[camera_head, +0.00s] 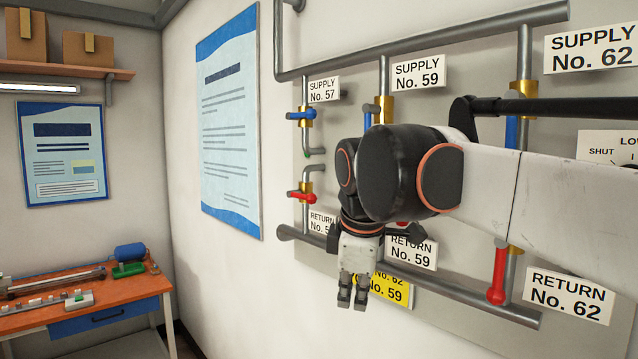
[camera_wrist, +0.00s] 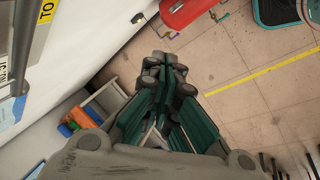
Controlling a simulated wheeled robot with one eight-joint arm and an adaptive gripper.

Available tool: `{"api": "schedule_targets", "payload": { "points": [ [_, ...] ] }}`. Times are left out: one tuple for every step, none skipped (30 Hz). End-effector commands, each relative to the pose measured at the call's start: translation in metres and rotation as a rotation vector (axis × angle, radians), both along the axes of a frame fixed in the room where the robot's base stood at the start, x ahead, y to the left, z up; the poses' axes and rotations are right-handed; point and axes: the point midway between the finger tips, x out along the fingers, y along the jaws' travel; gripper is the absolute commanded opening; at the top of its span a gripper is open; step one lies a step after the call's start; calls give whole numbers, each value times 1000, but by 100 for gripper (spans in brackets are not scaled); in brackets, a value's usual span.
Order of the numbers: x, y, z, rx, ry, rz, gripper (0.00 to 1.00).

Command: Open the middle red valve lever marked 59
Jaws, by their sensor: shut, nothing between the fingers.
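A blue lever (camera_head: 367,118) and brass valve body (camera_head: 385,110) of the 59 column show just above my arm. My gripper (camera_head: 352,302) points down, shut and empty, in front of the yellow sign (camera_head: 392,291) below the RETURN No. 59 sign. In the wrist view my gripper (camera_wrist: 164,62) is also shut, with nothing in it.
The left red lever (camera_head: 303,198) sits on the 57 column and the right red lever (camera_head: 497,275) on the 62 column. A lower pipe (camera_head: 455,296) runs behind my gripper. An orange workbench (camera_head: 95,296) stands at left. The wrist view shows floor and a red cylinder (camera_wrist: 188,12).

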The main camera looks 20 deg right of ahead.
Motion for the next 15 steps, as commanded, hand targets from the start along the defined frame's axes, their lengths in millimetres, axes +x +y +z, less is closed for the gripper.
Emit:
{"api": "schedule_targets", "payload": {
  "points": [
    [8,-5,29,-24,22,46,0],
    [12,-8,40,-40,35,78,0],
    [16,-11,55,-60,56,122,0],
    [20,-14,66,-73,70,154,0],
    [24,-17,78,-88,84,187,0],
    [28,-20,92,-107,105,232,0],
    [32,-23,103,-119,119,264,0],
    [35,-26,114,-132,134,298,0],
    [39,-30,129,-148,157,342,0],
    [43,-33,139,-160,172,376,0],
    [46,-36,150,-171,188,410,0],
    [49,-40,164,-183,211,453,0],
    [53,-43,175,-193,227,486,0],
    [55,-46,185,-201,243,521,0],
    [58,-50,198,-211,265,564,0]
  ]
}}
